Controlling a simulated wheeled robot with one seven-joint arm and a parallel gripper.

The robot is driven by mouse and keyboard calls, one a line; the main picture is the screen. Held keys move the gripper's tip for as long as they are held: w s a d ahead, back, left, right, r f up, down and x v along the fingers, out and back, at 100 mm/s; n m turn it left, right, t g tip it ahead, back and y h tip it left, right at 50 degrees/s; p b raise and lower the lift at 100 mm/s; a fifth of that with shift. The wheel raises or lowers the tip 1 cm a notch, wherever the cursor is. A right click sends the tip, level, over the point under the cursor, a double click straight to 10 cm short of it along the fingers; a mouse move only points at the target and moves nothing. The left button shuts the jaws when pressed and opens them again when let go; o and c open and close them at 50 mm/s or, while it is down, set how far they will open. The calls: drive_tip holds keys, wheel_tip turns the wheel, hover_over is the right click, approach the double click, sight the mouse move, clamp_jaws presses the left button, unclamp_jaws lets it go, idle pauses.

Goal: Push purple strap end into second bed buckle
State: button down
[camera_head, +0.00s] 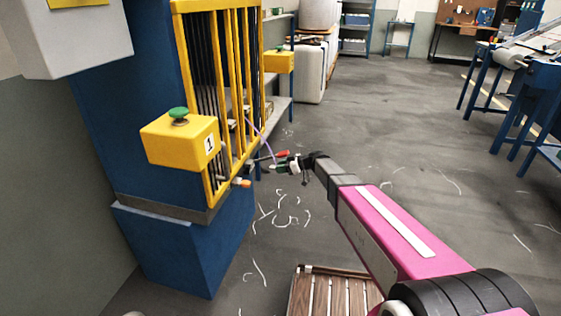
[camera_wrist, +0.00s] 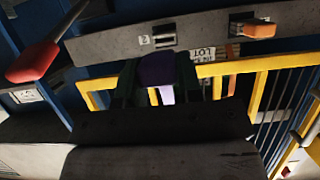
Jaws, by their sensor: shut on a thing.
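My gripper (camera_head: 284,164) is in front of the yellow-framed loom opening, at the end of my outstretched arm. A thin purple strap (camera_head: 258,135) runs from the yellow bars down to it. In the wrist view, the fingers of my gripper (camera_wrist: 157,82) are dark and close together, shut on the purple strap (camera_wrist: 158,68). A lighter purple stretch shows below, between the fingers. A grey rail (camera_wrist: 110,45) lies just beyond the fingertips, with a small marked plate (camera_wrist: 157,40) and an orange piece (camera_wrist: 252,29) on it.
A red-handled tool (camera_wrist: 33,62) is left of my fingers, close to the rail. Yellow bars (camera_head: 228,80) and a yellow box (camera_head: 180,140) with a green button stand at the loom. A slatted wooden platform (camera_head: 335,292) lies below my arm. Open floor lies right.

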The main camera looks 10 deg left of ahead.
approach(252, 164)
drive_tip(key=shift+s+a+f, duration=0.1)
drive_tip(key=shift+a+f, duration=0.2)
drive_tip(key=shift+f, duration=0.25)
drive_tip(key=shift+s+a+f, duration=0.1)
drive_tip(key=shift+a+f, duration=0.2)
drive_tip(key=shift+f, duration=0.25)
drive_tip(key=shift+w+a, duration=0.1)
drive_tip(key=shift+a, duration=1)
drive_tip(key=shift+w+a, duration=0.15)
drive_tip(key=shift+a, duration=1)
drive_tip(key=c, duration=0.7)
unclamp_jaws()
drive_tip(key=v, duration=1)
drive_tip(key=shift+s+d+r, duration=0.1)
drive_tip(key=shift+d+r, duration=0.1)
drive_tip(key=shift+d, duration=0.15)
